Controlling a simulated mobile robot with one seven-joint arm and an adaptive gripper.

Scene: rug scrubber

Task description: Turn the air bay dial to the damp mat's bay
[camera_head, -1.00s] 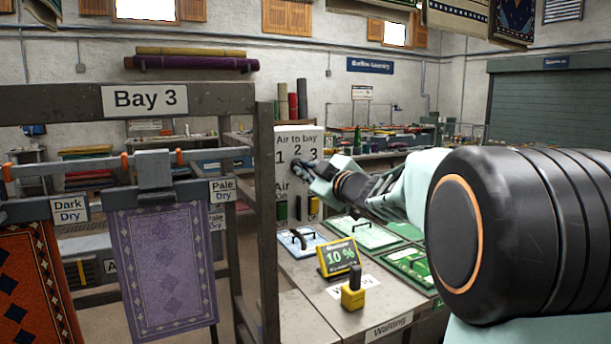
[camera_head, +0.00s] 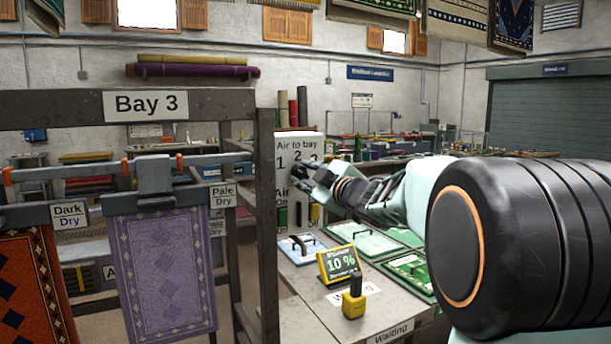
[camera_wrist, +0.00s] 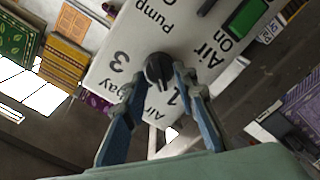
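The air bay dial (camera_wrist: 158,68) is a round dark knob on a white panel (camera_wrist: 105,65) marked 1, 2 and 3. In the wrist view the panel appears turned over, with 3 left of the knob and 1 below right; 2 is hidden. My gripper (camera_wrist: 165,75) has a fingertip on each side of the knob, closed against it. The dial's pointer direction is not clear. In the head view my gripper (camera_head: 298,172) covers the dial. A yellow meter (camera_head: 340,261) reads 10 %. Purple (camera_head: 160,265) and orange (camera_head: 30,285) mats hang under Bay 3.
The Bay 3 frame's post (camera_head: 266,225) stands close left of the panel. A bench (camera_head: 320,312) with several trays and a small yellow block tool (camera_head: 354,298) lies below my arm. Labels by the hanging mats read Dark Dry (camera_head: 69,215) and Pale Dry (camera_head: 223,195).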

